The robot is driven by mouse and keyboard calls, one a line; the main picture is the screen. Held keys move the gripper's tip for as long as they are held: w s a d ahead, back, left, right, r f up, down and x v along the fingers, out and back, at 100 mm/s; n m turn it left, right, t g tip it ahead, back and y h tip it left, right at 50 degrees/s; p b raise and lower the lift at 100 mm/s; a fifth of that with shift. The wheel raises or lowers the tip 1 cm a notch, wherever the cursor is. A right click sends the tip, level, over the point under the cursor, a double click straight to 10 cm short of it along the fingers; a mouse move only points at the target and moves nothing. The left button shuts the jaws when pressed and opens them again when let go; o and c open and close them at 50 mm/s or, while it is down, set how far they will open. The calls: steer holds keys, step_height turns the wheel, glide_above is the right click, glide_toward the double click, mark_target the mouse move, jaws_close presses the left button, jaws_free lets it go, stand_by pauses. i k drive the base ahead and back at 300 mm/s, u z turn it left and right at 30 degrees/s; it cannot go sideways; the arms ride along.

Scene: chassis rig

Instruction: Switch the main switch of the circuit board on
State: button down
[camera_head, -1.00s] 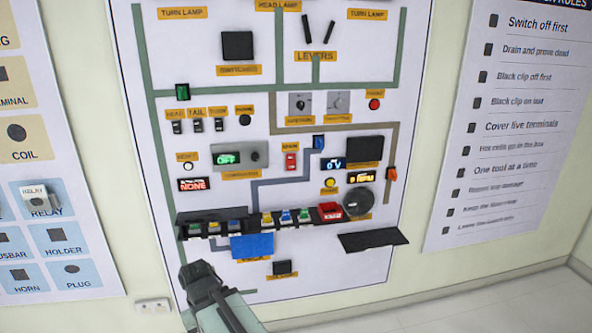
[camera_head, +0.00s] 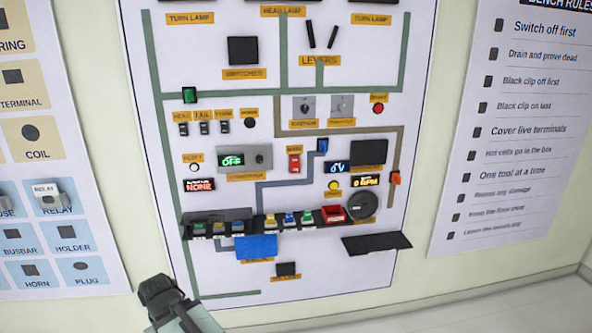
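The circuit board (camera_head: 222,135) is a tall white panel on the wall, with green, grey and brown lines and yellow labels. A small red switch (camera_head: 295,163) sits near its middle under a label too blurred to read surely. Its lever position is too small to tell. My gripper (camera_head: 160,288) is dark and at the bottom left, below and left of the board's parts, apart from the red switch. Its fingers are not clear enough to show whether it is open or shut.
A display reading OFF (camera_head: 231,160) is left of the red switch. A narrow ledge (camera_head: 212,228) with coloured parts and a red box (camera_head: 333,213) crosses below. A dark shelf (camera_head: 376,243) juts out at lower right. Charts flank the board. A strip of floor shows at lower right.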

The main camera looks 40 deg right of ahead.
mark_target(295, 160)
steer(key=z, duration=0.05)
steer(key=i, duration=1)
steer(key=u, duration=0.1)
